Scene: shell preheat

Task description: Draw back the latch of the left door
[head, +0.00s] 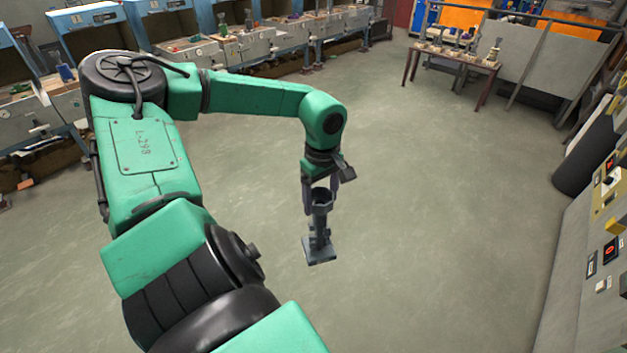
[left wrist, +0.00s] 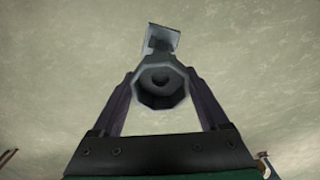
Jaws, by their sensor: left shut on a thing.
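My left gripper (head: 319,198) points down over open floor in the head view. It is shut on a grey metal tool (head: 319,235) with an octagonal socket-like top and a flat square foot. The tool hangs upright, clear of any bench. In the left wrist view the tool (left wrist: 161,85) sits between the two fingers of the gripper (left wrist: 160,95), its hollow octagonal end toward the camera and its flat foot at the far end. I cannot make out a left door or its latch in either view. My right gripper is in neither view.
A wooden table (head: 455,58) with small items stands at the back right. Blue and grey workbenches (head: 240,45) line the back left. A grey control panel (head: 590,260) with buttons runs along the right edge, near a dark cylinder (head: 588,155). The middle floor is clear.

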